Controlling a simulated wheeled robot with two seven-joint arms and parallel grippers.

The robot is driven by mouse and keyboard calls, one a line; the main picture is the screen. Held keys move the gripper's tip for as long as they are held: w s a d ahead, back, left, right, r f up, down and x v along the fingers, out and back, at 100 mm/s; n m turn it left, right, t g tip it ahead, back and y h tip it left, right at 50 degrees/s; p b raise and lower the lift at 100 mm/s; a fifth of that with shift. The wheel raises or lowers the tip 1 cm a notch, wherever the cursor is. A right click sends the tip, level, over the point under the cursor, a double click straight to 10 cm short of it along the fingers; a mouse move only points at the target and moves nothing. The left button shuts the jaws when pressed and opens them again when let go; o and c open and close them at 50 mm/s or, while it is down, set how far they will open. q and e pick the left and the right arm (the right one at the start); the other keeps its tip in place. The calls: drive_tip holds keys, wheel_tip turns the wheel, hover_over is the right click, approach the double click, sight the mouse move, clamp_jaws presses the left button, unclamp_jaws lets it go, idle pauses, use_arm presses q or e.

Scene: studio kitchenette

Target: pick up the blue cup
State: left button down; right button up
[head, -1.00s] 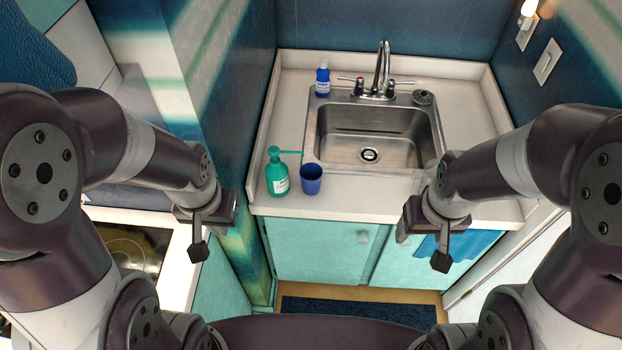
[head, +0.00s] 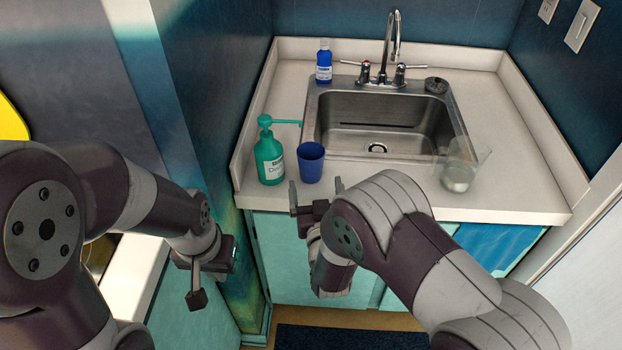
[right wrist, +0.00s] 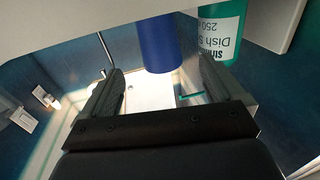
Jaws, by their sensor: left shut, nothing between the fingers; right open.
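The blue cup (head: 311,165) stands upright on the counter's front left, just right of the green soap bottle. My right gripper (head: 316,188) is open and empty at the counter's front edge, its fingers pointing toward the cup with a small gap left. My left gripper (head: 196,298) is shut and empty, low at the left, away from the cup.
The green soap bottle (head: 269,155) stands close to the cup's left, its nozzle pointing right. A blue bottle (head: 324,65) stands behind the sink (head: 385,125). The counter (head: 400,198) is bare between cup and pitcher.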

sight(310, 154)
drive_tip(key=w, duration=0.4)
drive_tip(key=w+a, duration=0.1)
drive_tip(key=w, duration=0.1)
drive_tip(key=shift+w, duration=0.2)
drive_tip(key=w, duration=0.3)
drive_tip(key=w+a, duration=0.1)
drive_tip(key=shift+w+f, duration=0.35)
drive_tip(key=shift+w, duration=0.05)
drive_tip(key=c, duration=1.1)
